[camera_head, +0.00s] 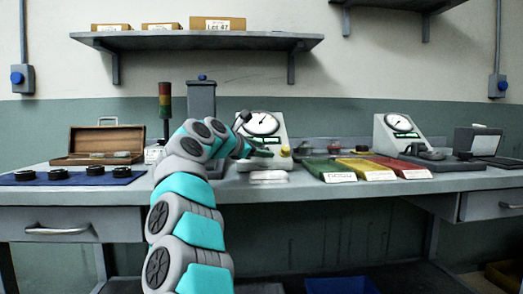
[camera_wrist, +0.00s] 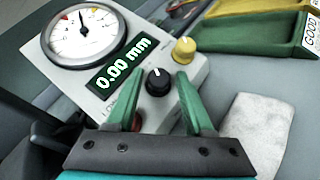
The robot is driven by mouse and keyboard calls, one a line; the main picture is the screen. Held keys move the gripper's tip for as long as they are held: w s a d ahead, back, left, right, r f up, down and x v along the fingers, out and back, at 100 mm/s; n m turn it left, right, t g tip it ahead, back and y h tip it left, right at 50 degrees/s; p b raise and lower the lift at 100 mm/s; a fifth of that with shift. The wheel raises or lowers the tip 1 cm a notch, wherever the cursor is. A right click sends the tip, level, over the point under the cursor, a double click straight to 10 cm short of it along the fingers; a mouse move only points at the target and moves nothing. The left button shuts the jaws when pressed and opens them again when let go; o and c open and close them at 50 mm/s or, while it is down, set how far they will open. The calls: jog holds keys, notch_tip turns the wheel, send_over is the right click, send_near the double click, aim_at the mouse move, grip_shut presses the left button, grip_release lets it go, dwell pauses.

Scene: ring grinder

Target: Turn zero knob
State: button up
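A light grey gauge unit (camera_wrist: 185,85) fills the upper middle of the wrist view, with a round dial (camera_wrist: 84,32) and a green display reading 0.00 mm (camera_wrist: 122,64). A black knob (camera_wrist: 158,81) with a white mark and a yellow knob (camera_wrist: 184,50) sit on its face. Which one is the zero knob cannot be read. My gripper (camera_wrist: 159,74) is open, its green fingers on either side of the black knob, with gaps visible. In the head view the gauge unit (camera_head: 262,123) stands on the bench, with my gripper (camera_head: 262,151) at its front.
A pale cloth (camera_wrist: 258,128) lies right of the gauge unit. Green (camera_head: 328,170), yellow (camera_head: 364,169) and red (camera_head: 401,167) trays stand farther right on the bench. A second dial gauge (camera_head: 399,124) is behind them. A blue mat (camera_head: 75,181) with black rings lies at left.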

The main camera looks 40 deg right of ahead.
jog(key=shift+o, duration=0.6)
jog(key=shift+a, duration=0.25)
jog(key=b+v, duration=0.2)
jog(key=v, duration=0.4)
jog(key=shift+a, duration=0.1)
jog(key=shift+s+a+r, duration=0.15)
jog(key=shift+s+a, duration=0.1)
jog(key=shift+a, duration=0.25)
